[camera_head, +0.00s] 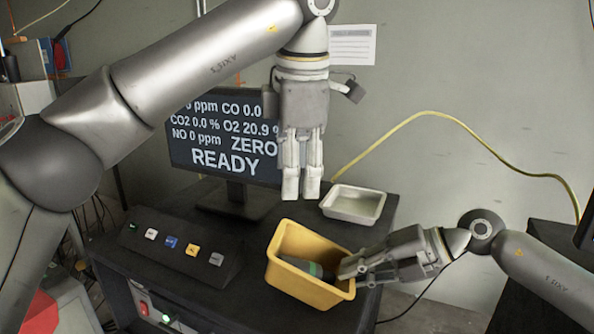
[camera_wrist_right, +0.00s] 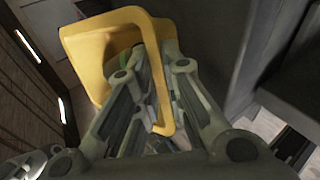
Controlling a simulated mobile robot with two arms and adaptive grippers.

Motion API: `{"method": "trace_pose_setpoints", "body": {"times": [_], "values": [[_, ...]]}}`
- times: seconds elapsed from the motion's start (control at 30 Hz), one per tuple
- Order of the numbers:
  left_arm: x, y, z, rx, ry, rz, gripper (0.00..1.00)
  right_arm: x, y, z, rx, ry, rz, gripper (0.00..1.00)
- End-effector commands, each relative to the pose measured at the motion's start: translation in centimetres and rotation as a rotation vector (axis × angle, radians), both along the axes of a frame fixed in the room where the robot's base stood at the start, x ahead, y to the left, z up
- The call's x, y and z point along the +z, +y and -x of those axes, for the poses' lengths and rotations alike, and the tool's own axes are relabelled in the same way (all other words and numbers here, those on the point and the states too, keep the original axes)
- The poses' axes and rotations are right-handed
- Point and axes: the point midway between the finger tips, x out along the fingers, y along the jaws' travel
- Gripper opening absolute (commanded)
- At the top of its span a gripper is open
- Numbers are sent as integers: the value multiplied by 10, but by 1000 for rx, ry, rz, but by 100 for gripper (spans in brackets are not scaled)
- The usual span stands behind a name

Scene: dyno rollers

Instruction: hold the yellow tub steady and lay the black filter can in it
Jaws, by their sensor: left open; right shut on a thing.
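The yellow tub (camera_head: 284,240) is at the front right of the dark bench, with its open top facing up. The black filter can (camera_head: 297,263), with a green band, is inside the tub, lying tilted.
A pale shallow tray (camera_head: 352,205) sits behind the tub to the right. A monitor (camera_head: 222,143) reading READY stands at the back. A button box (camera_head: 180,248) lies to the left. A yellow hose (camera_head: 440,113) arcs behind at the right.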

Motion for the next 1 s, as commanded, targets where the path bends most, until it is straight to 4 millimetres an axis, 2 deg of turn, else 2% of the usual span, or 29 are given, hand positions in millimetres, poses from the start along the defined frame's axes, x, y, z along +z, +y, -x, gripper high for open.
{"method": "trace_pose_setpoints", "body": {"times": [0.1, 0.13, 0.3, 0.67, 0.77, 1.0], "values": [[0, 0, 0, 0, 0, 0, 58, -1, 0, 0, 0, 2, 1, 0], [0, 0, 0, 0, 0, 0, 58, -1, 0, 0, 0, 2, 1, 14], [0, 0, 0, 0, 0, 0, 58, -1, 0, 0, 0, 2, 1, 35], [0, 0, 0, 0, 0, 0, 58, 2, -4, 0, -2, 0, 0, 35], [0, 0, 0, 0, 0, 0, 58, 8, -15, 2, -4, -1, 1, 35], [0, 0, 0, 0, 0, 0, 58, 35, -57, 9, -5, -2, 1, 35]]}}
